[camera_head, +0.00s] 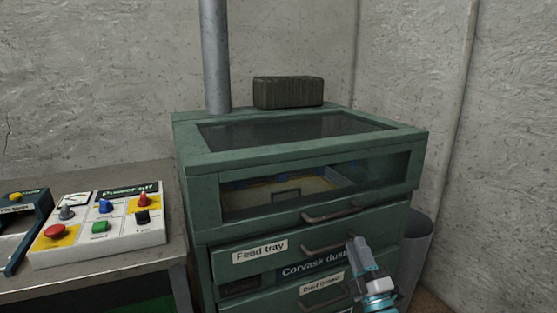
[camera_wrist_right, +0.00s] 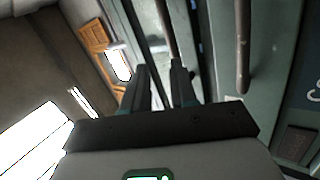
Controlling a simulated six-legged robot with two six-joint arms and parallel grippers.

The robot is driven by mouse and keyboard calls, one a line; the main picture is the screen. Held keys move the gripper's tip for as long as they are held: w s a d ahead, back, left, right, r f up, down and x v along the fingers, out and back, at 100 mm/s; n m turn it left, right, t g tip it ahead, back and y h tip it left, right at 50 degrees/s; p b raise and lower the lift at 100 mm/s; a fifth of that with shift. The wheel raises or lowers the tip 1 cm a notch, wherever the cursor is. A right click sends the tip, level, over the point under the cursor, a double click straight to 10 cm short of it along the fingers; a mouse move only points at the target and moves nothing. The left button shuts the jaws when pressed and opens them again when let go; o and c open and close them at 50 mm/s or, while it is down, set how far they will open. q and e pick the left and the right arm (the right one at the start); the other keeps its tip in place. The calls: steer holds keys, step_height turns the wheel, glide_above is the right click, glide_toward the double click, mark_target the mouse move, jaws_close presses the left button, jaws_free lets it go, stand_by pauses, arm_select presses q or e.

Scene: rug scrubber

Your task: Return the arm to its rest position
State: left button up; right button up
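My right gripper (camera_head: 354,243) is in front of the green machine, at the right end of the handle (camera_head: 325,248) of the drawer labelled "Feed tray" (camera_head: 260,250). In the right wrist view the two fingers (camera_wrist_right: 158,75) stand apart with nothing clearly held between them. A dark bar shows beyond the fingertips, and I cannot tell whether it touches them. A second handle (camera_wrist_right: 243,45) shows to their right. The feed tray drawer looks slightly pulled out. My left gripper is not in view.
The green machine (camera_head: 190,158) has a glass top and a dark ribbed block (camera_head: 288,92) on its back. A control panel (camera_head: 125,242) with coloured knobs stands on the left bench (camera_head: 150,275). A grey bin (camera_head: 415,245) stands at the right, near the wall.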

steer(key=s+a+f+m+g+h+p, duration=0.35)
steer(key=s+f+m+g+p, duration=0.65)
steer(key=p, duration=0.4)
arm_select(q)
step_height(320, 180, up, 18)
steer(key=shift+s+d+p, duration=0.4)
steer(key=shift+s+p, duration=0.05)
arm_select(e)
steer(key=s+a+f+m+g, duration=0.1)
steer(key=s+f+m+g, duration=0.2)
steer(key=s, duration=0.6)
steer(key=s+a+f+m+g, duration=0.1)
steer(key=s+f+m+g, duration=0.2)
steer(key=s+g, duration=0.3)
steer(key=s+a+f+m+g+y, duration=0.1)
steer(key=s+f+m+g, duration=0.3)
steer(key=s, duration=0.9)
steer(key=shift+a+m+g, duration=0.3)
steer(key=shift+a+m, duration=0.1)
steer(key=shift+a, duration=0.2)
